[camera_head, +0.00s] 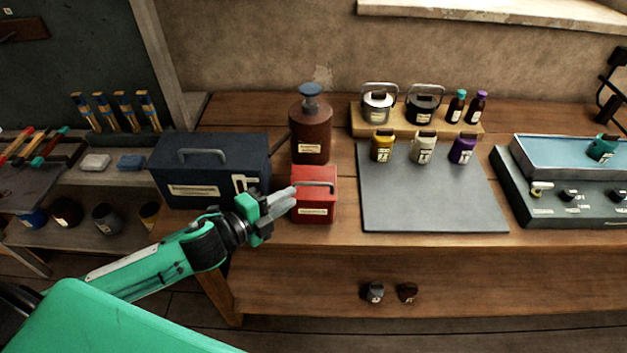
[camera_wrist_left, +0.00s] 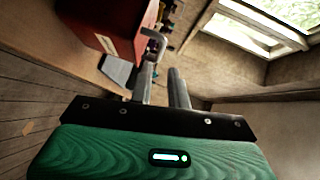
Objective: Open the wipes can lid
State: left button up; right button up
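A small red box-shaped can (camera_head: 315,208) with a grey bar handle (camera_head: 316,184) on its top stands at the front edge of the bench. Its label is too small to read. My left gripper (camera_head: 288,199) is at its left side, with the fingertips close to the top left edge. In the left wrist view the red can (camera_wrist_left: 100,25) and its handle (camera_wrist_left: 157,38) lie just beyond the fingers (camera_wrist_left: 162,75). The fingers are apart with nothing visible between them; I cannot tell whether one touches the handle. The lid looks shut. My right gripper is not in view.
A dark blue box (camera_head: 200,185) stands left of the red can, close to my left gripper. A brown pump bottle (camera_head: 310,140) stands behind it. A grey mat (camera_head: 420,200) lies to the right, with small bottles at its back. A control panel (camera_head: 565,208) is further right.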

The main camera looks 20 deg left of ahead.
aim_at(314, 183)
pick_arm(q)
jog(key=p+x, duration=0.2)
jog(key=x, duration=0.5)
jog(key=shift+r, duration=0.1)
jog(key=shift+x, duration=0.9)
grip_shut()
